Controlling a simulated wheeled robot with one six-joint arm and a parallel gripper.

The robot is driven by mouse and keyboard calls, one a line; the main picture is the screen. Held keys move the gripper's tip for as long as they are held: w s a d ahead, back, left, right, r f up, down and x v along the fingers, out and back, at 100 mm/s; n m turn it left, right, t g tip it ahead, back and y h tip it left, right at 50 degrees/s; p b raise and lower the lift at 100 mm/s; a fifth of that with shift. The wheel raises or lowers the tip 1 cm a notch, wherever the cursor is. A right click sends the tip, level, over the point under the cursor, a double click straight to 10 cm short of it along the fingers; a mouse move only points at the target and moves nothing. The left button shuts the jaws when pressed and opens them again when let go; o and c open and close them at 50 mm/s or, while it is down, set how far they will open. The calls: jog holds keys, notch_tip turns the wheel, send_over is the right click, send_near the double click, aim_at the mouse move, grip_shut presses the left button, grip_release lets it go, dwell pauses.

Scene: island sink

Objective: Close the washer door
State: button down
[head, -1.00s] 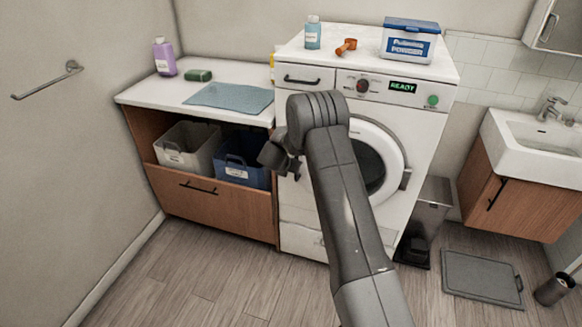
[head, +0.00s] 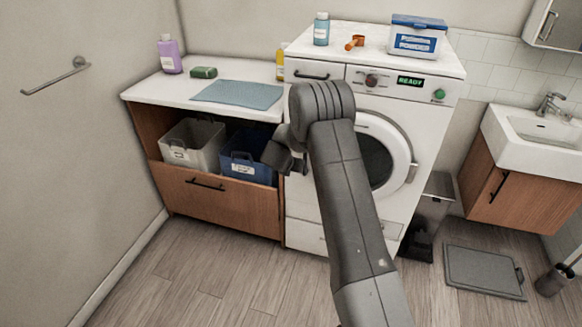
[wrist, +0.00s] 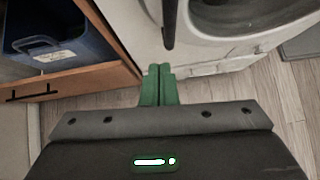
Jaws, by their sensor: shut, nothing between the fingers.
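The white washer (head: 425,130) stands in the middle of the head view. Its round door (head: 398,135) has a white ring and dark glass. My arm hides the door's left part, so I cannot tell whether it is fully shut. In the wrist view a grey-white ring and dark round area (wrist: 240,30) show at the top right. A dark upright bar (wrist: 169,22) hangs just ahead of the fingers; I cannot tell what it belongs to. My gripper (wrist: 158,70) has green fingers together, empty, in front of the washer's left side. In the head view its fingertips are mostly hidden.
A wooden cabinet (head: 225,208) with a white bin (head: 190,155) and a blue bin (head: 245,170) is left of the washer. Bottles and a powder box (head: 415,42) stand on top. A grey trash can (head: 430,205) and sink (head: 535,140) are at the right. The front floor is clear.

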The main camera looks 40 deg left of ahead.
jog(key=v, duration=0.8)
jog(key=shift+s+b, duration=0.2)
jog(key=shift+b, duration=0.2)
jog(key=shift+a, duration=0.1)
